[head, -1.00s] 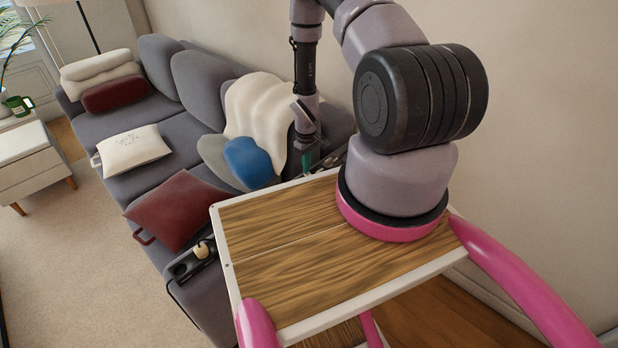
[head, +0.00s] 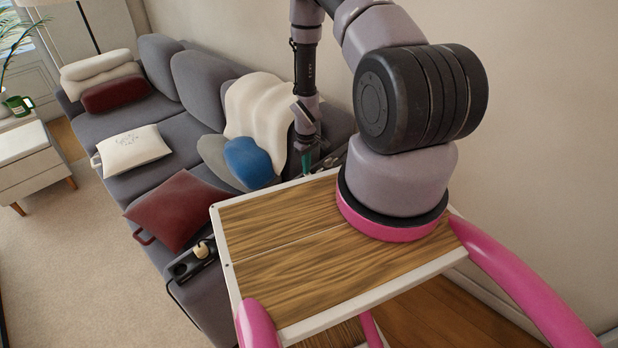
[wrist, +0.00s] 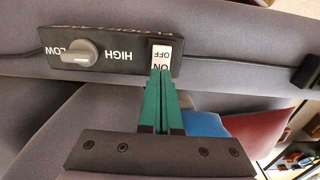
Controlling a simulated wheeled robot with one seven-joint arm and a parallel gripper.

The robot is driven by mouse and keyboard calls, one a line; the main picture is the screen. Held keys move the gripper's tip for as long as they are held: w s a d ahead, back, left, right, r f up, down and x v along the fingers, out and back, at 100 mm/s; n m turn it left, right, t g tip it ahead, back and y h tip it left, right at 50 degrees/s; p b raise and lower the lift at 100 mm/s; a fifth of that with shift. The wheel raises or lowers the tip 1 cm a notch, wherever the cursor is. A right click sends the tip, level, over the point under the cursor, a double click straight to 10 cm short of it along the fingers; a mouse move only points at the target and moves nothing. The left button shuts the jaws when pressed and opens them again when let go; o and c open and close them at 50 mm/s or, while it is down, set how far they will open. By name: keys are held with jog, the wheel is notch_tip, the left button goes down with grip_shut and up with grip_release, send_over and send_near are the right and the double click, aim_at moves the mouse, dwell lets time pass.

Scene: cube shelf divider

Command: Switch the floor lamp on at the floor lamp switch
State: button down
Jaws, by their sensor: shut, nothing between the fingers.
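A black control box (wrist: 118,42) lies on the grey sofa in the wrist view. It bears a grey dial (wrist: 80,52) marked LOW and HIGH and a white rocker switch (wrist: 162,53) marked ON and OFF. My gripper (wrist: 161,72) is shut and empty, its green fingertips at the ON end of the rocker and hiding part of it; I cannot tell whether they touch. In the head view my gripper (head: 306,161) reaches down beside the sofa's near back corner. A lamp pole (head: 87,28) with a pale shade (head: 45,2) stands at the far left.
A wood-topped, white-edged surface (head: 290,245) fills the near middle. A blue cushion (head: 248,160) and cream blanket (head: 262,105) lie close to my gripper. A wall (head: 545,130) runs along the right.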

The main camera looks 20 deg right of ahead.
jog(key=shift+f, duration=0.25)
dwell(0.3)
jog(key=shift+r, duration=3.05)
